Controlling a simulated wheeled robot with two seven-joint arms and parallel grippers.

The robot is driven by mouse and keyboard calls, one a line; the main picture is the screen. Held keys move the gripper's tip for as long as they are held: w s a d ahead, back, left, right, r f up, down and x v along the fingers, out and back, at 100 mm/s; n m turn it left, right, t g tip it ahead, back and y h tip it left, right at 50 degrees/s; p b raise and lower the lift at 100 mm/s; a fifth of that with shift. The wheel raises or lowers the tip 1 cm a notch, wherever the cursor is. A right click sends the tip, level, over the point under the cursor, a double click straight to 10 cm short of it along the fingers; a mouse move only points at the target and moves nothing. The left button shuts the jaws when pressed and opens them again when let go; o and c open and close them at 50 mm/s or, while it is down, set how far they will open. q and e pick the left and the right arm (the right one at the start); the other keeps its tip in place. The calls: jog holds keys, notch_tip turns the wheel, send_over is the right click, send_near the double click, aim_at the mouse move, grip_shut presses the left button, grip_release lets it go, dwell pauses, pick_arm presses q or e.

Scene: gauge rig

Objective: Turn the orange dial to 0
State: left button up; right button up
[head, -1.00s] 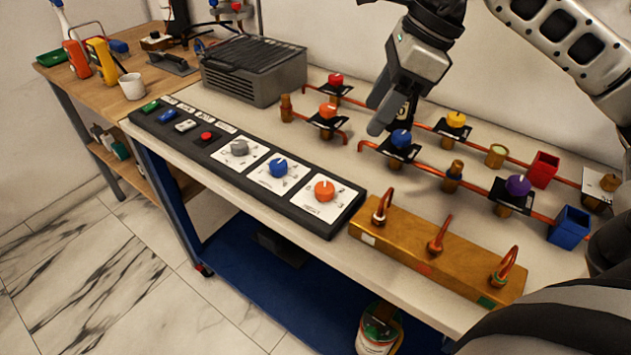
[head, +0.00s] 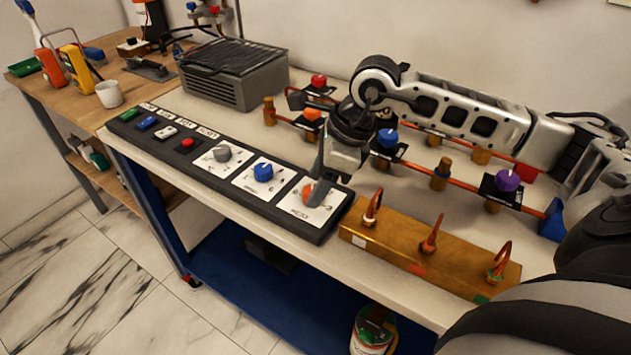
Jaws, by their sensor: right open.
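The orange dial (head: 308,191) sits on a white plate (head: 328,213) at the right end of the black control panel. My right gripper (head: 320,186) is open and reaches down over this dial from behind. One grey finger stands in front of the dial and hides part of it. I cannot tell whether the fingers touch the dial. Its pointer and most scale marks are hidden or too small to read. My left gripper is not in view.
A blue dial (head: 263,172) and a grey dial (head: 222,153) sit left on the same panel. A brass block with copper hooks (head: 430,258) stands close on the right. Copper pipes with coloured valve knobs, such as the purple one (head: 507,180), lie behind.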

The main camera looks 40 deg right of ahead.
jog(key=shift+w+a+f, duration=0.15)
jog(key=shift+a+f, duration=0.05)
jog(key=shift+f, duration=0.45)
jog(key=c, duration=1)
